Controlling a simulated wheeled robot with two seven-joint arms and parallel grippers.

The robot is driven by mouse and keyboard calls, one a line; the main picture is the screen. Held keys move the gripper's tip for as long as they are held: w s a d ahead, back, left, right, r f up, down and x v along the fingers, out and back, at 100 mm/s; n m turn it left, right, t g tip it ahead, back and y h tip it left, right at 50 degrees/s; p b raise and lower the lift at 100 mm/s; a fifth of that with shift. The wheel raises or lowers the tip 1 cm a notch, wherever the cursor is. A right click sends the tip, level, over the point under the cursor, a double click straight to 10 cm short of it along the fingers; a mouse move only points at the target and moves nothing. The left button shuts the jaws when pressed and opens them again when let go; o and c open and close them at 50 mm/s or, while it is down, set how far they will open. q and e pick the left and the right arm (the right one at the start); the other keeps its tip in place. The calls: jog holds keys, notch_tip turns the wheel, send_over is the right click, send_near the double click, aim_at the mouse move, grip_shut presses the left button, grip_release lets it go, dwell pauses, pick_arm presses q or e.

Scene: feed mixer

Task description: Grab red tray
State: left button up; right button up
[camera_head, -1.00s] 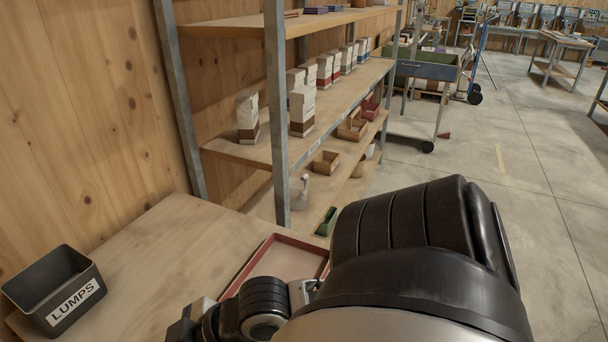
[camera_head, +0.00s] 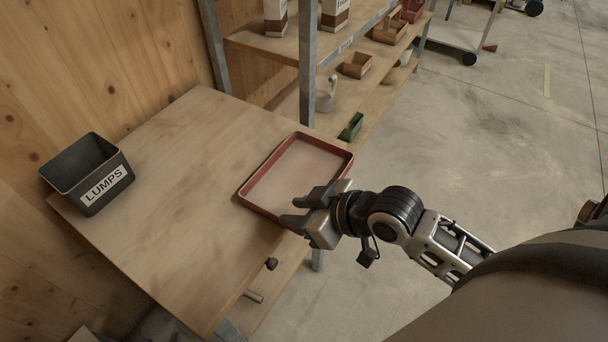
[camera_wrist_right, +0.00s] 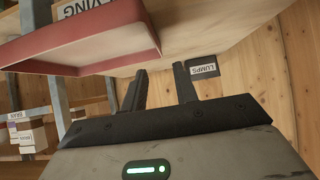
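The red tray (camera_head: 262,211) is shallow, with a red rim and a pale flat inside. It lies on the wooden table (camera_head: 165,235) at its right edge and looks empty. In the right wrist view the red tray (camera_wrist_right: 95,42) shows at upper left, its rim close to the fingers. My right gripper (camera_head: 300,207) is at the tray's near right side, its fingers pointing left. In the wrist view my right gripper (camera_wrist_right: 160,85) has its two dark fingers apart with nothing between them. The gripper hides part of the tray's near rim. My left gripper is not in view.
A dark bin labelled LUMPS (camera_head: 88,172) stands at the table's left, by the wooden wall. A metal-post shelf (camera_head: 308,65) with bags and small boxes (camera_head: 357,65) rises behind the table. A knob (camera_head: 271,264) sticks out below the table's right edge.

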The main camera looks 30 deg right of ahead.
aim_at(268, 211)
jog(key=x, duration=0.5)
jog(key=shift+d+f+x, duration=0.15)
jog(key=shift+x, duration=1.15)
jog(key=shift+d+f+x, duration=0.15)
jog(key=shift+x, duration=1.2)
jog(key=shift+s+r, duration=0.1)
grip_shut()
